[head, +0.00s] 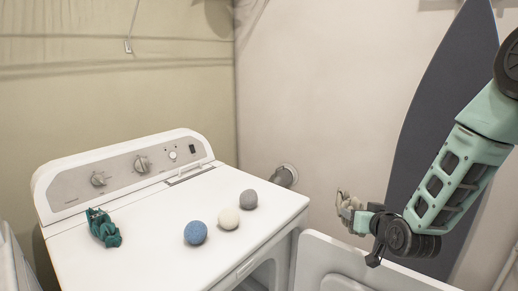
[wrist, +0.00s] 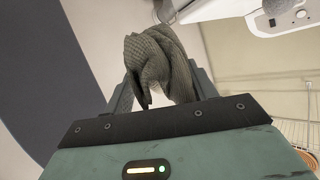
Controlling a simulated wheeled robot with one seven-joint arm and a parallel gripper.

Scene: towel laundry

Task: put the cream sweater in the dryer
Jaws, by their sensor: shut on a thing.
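The cream sweater (head: 346,207) is a small knitted bundle at the end of my arm in the head view. In the wrist view the sweater (wrist: 160,65) looks grey-beige and folded, bunched between the fingers. My gripper (head: 360,219) is shut on it, in the air right of the dryer; it also shows in the wrist view (wrist: 160,88). The white dryer (head: 150,255) stands at the left. Its door (head: 375,270) is open to the right, below my gripper. Only a small part of the front opening (head: 266,276) shows; the inside is mostly hidden.
A blue ball (head: 195,232), a cream ball (head: 229,218), a grey ball (head: 248,199) and a green crumpled item (head: 103,228) lie on the dryer top. A dark ironing board (head: 440,100) leans behind my arm. A wire rack (wrist: 298,135) shows at the wrist view's right.

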